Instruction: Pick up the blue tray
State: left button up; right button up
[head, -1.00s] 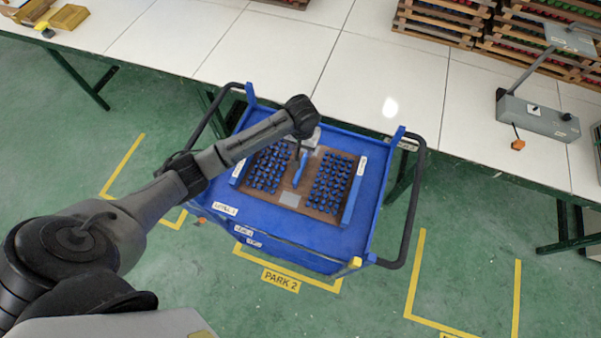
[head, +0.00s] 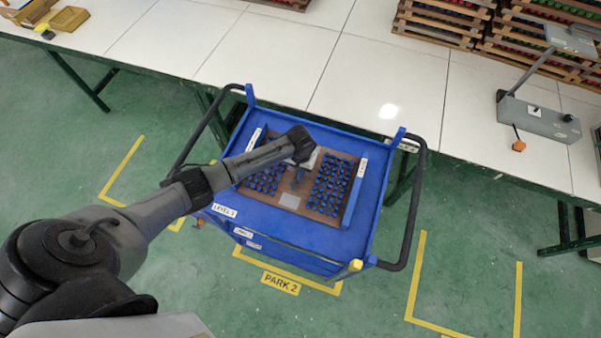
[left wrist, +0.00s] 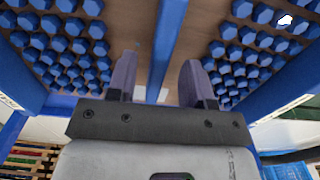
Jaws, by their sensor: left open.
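The blue tray is a brown wooden tray (head: 281,210) with several rows of blue pieces in two blocks and a bare strip between them. It lies on top of the blue cart (head: 345,238). In the left wrist view, the brown board (left wrist: 205,20) shows with blue pieces on both sides and a blue bar (left wrist: 168,35) along its middle. My left gripper (head: 297,180) is over the tray's middle strip, partly hidden by its own wrist. In the left wrist view its two fingers (left wrist: 156,82) are apart, and the blue bar lines up with the gap. Whether they touch it is unclear.
The cart has black side handles (head: 417,205) and upright blue posts at its back corners. A white table (head: 385,75) stands behind it, with stacked wooden trays (head: 440,22) and a grey device (head: 538,117). Green floor is free on both sides.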

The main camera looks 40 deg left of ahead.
pick_arm(q)
jog(key=shift+f, duration=0.75)
grip_shut()
jog(key=shift+w+r, duration=0.1)
